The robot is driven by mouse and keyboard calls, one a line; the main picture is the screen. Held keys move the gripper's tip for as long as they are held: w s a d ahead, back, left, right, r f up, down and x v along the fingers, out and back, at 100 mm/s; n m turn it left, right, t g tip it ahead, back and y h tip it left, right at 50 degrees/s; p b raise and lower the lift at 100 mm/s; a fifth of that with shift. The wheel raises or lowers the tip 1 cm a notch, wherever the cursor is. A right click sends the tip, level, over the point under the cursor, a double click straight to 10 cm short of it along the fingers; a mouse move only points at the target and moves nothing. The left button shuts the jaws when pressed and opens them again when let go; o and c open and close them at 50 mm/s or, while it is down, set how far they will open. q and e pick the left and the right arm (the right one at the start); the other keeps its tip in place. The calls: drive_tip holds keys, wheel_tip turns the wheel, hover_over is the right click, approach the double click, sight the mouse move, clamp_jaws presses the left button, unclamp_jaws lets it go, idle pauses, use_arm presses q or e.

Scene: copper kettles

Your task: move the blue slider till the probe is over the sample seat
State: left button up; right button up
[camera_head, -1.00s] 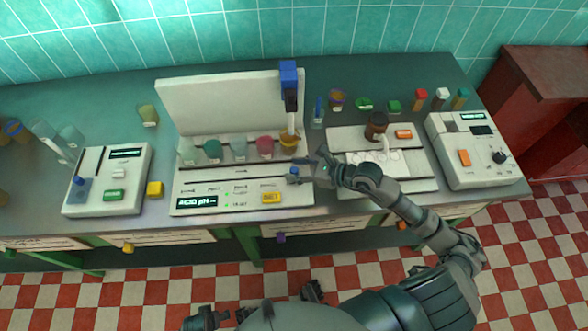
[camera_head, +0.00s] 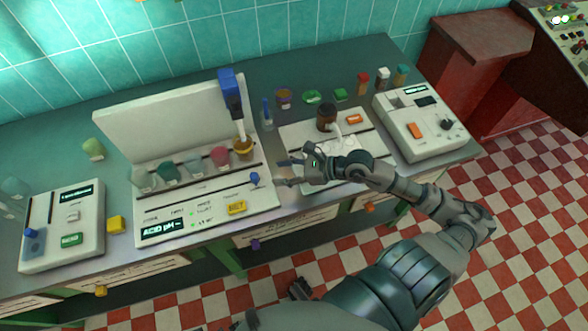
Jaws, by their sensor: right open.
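The blue slider knob (camera_head: 254,178) sits near the right end of the slot on the front of the white pH machine (camera_head: 190,214). The probe (camera_head: 239,122), with a blue head and a pale stem, stands at the machine's right end. Its tip is at an orange-yellow cup (camera_head: 243,148), the rightmost in a row of cups. I cannot tell which place is the sample seat. My right gripper (camera_head: 286,173) is open and empty just right of the knob, apart from it, fingers pointing left.
A white device with a brown bottle (camera_head: 327,117) lies behind and under my right arm. Another white device with an orange switch (camera_head: 415,130) stands farther right. Small jars line the back.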

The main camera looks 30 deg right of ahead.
drive_tip(key=shift+v, duration=1.1)
use_arm(q)
drive_tip(key=shift+a+f, duration=0.1)
drive_tip(key=shift+a, duration=0.3)
use_arm(e)
drive_tip(key=shift+s+r, duration=0.45)
use_arm(q)
drive_tip(key=shift+d, duration=0.15)
use_arm(e)
drive_tip(key=shift+d, duration=0.15)
